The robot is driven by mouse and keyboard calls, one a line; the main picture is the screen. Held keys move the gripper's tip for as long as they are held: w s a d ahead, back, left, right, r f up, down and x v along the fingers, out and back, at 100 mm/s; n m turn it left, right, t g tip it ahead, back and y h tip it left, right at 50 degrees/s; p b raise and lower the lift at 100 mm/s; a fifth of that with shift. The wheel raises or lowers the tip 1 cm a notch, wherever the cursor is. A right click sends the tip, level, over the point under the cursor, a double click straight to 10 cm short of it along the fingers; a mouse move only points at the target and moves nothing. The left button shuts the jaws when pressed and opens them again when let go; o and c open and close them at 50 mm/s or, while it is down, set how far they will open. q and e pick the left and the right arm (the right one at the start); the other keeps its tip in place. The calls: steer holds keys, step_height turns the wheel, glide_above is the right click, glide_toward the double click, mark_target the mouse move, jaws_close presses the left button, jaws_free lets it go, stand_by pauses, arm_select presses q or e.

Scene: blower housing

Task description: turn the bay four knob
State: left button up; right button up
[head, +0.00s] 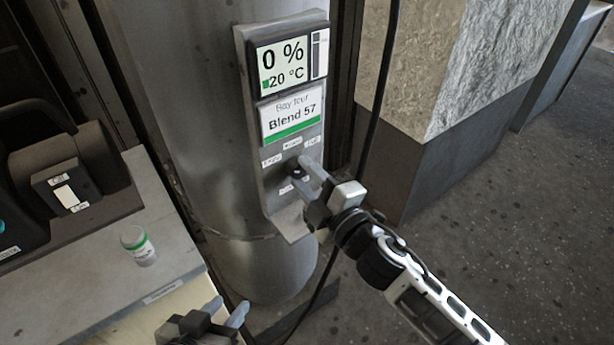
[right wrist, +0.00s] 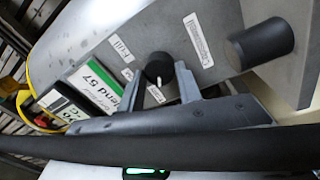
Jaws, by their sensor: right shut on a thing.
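The bay four panel (head: 276,190) hangs on a grey metal column. Its screen (head: 283,65) reads 0 % and 20 °C, and the card (head: 291,112) below reads "Bay four Blend 57". The black knob (head: 293,172) sits below the card among small white labels. In the right wrist view the knob (right wrist: 158,67) shows a white pointer mark on its face. My right gripper (head: 308,172) is shut on the knob; its fingers (right wrist: 164,92) stand on either side of it. My left gripper (head: 226,308) is open and empty at the bottom edge.
A black cylinder (right wrist: 262,44) sticks out of the panel beyond the knob. A white canister with a green band (head: 138,246) stands on the grey counter (head: 80,282) at left, near a black machine (head: 65,185). A black cable (head: 378,95) hangs right of the panel.

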steer(key=o, duration=1)
arm_select(q)
steer(key=shift+f+b, duration=0.35)
steer(key=shift+b, duration=0.65)
arm_select(e)
steer(key=shift+v, duration=8)
